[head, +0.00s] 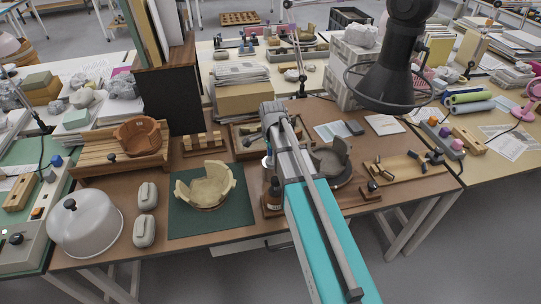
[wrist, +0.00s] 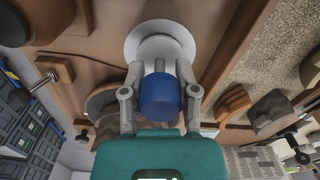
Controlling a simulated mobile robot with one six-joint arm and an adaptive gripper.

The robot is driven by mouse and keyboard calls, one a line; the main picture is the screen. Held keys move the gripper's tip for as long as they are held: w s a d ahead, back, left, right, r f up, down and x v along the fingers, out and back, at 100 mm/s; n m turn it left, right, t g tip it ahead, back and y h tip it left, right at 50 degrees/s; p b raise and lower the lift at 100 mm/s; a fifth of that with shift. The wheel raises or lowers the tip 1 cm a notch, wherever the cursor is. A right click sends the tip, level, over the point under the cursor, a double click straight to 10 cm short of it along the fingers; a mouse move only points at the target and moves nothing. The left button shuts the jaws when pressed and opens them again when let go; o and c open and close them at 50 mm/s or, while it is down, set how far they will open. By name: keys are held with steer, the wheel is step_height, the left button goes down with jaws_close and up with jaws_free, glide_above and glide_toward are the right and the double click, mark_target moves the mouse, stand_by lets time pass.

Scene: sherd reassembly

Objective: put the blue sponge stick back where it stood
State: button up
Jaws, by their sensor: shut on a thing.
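My gripper (wrist: 159,90) is shut on the blue sponge stick (wrist: 160,98). Its round blue end shows between the two grey fingers in the wrist view. A white round dish or base (wrist: 178,28) with a pale upright part lies just beyond the fingers; I cannot tell whether the stick touches it. In the head view my gripper (head: 272,112) is over the back middle of the brown table (head: 232,152), at the sherd tray (head: 240,145). The stick is hidden there by my arm.
A pale partial bowl (head: 204,184) sits on a green mat (head: 180,226), left of my arm. A dark bottle (head: 273,192) and a grey partial vessel (head: 332,157) stand close to my arm.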

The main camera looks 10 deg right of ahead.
steer(key=o, duration=0.9)
steer(key=shift+o, duration=0.2)
